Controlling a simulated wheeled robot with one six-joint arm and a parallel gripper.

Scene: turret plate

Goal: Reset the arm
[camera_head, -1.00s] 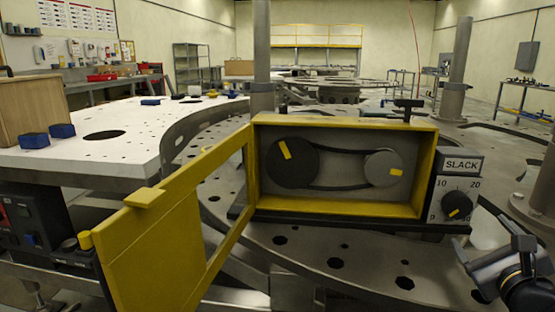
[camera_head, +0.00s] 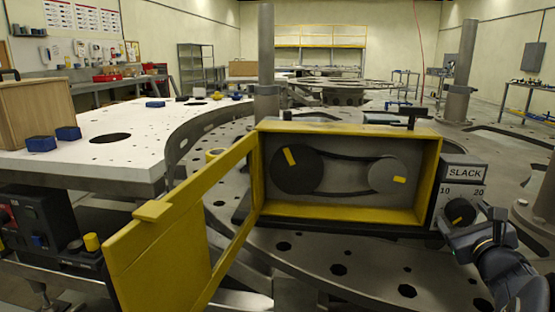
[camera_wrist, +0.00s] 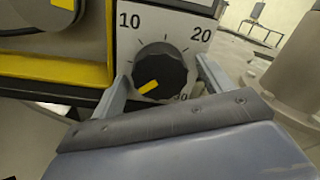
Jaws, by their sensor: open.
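My gripper (camera_head: 472,216) is open at the lower right of the yellow-framed box, in front of the dial panel. In the wrist view its two fingers (camera_wrist: 162,74) stand apart on either side of a black knob (camera_wrist: 160,66) with a yellow pointer. The knob (camera_head: 460,211) is partly hidden by my gripper in the head view. I cannot tell whether the fingers touch it. The pointer aims to the lower left. The panel reads SLACK (camera_head: 465,173), with 10 and 20 beside the knob.
The yellow box (camera_head: 345,214) holds two pulleys and a belt; its yellow door (camera_head: 160,262) hangs open to the left. A perforated round plate (camera_head: 330,256) lies beneath. A white table (camera_head: 100,158) with blue blocks is at left. A post (camera_head: 466,75) stands behind at right.

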